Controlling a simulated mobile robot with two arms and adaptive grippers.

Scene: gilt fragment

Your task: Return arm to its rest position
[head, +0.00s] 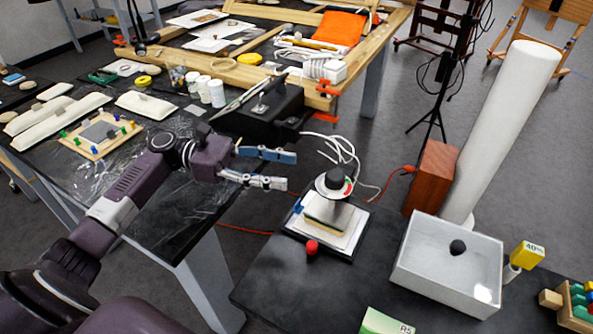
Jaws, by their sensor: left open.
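My left arm comes in from the lower left, and its gripper (274,169) is open and empty. It hangs in the air past the corner of the black-topped table (185,222), pointing right. The gripper appears near the stand with a dark round knob (334,181), and I see no contact between them. My right gripper is not in view.
A dark bench (268,290) holds a white box (447,262), a red ball (312,247), a yellow tag marked 40% (527,255) and a green box (385,322). White jars (216,93) and a wooden frame (225,73) lie on the left table. Cables trail between the tables.

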